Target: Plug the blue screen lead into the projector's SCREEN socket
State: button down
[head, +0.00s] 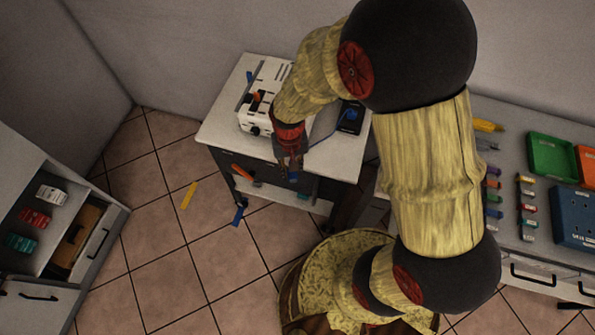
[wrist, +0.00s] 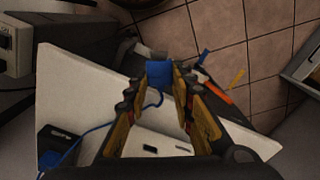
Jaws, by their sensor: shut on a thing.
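My gripper (head: 289,166) is shut on the blue plug (wrist: 160,74) of the screen lead, beyond the front edge of the small white table (head: 220,130). Only a little blue shows at the fingertips in the head view. The thin blue lead (wrist: 95,128) runs back from the plug to a black box (head: 350,117) on the table, which also shows in the wrist view (wrist: 62,146). The white projector (head: 270,72) stands on the table's left part, with an orange plug (head: 257,97) at its near side. My arm hides part of it. Socket labels are too small to read.
An orange piece (head: 243,174) and a blue piece (head: 238,215) are at the table's front left. A yellow piece (head: 188,195) lies on the tiled floor. An open drawer cabinet (head: 85,250) stands left; a bench with a green tray (head: 551,156) stands right.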

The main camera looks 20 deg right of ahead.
jog(key=n, duration=0.2)
jog(key=w+n, duration=0.1)
jog(key=shift+a+f+n, duration=0.15)
jog(key=shift+a+n, duration=0.2)
jog(key=shift+n, duration=0.05)
jog(key=w+n, duration=0.1)
jog(key=n, duration=0.8)
jog(key=w+n, duration=0.1)
jog(key=n, duration=0.7)
jog(key=w+a+r+n, duration=0.1)
jog(key=n, duration=0.8)
jog(key=shift+w+n, duration=0.3)
jog(key=shift+w, duration=0.05)
jog(key=shift+w+d+b, duration=0.3)
jog(key=shift+w+d, duration=0.4)
jog(key=shift+w, duration=0.3)
jog(key=shift+w+d+b, duration=0.3)
jog(key=shift+w+d, duration=0.35)
jog(key=shift+w, duration=0.35)
jog(key=shift+a, duration=0.1)
jog(key=shift+r+p, duration=0.1)
jog(key=shift+p, duration=0.3)
jog(key=shift+w+d, duration=0.6)
jog(key=shift+w, duration=0.25)
jog(key=c, duration=1.5)
grip_release()
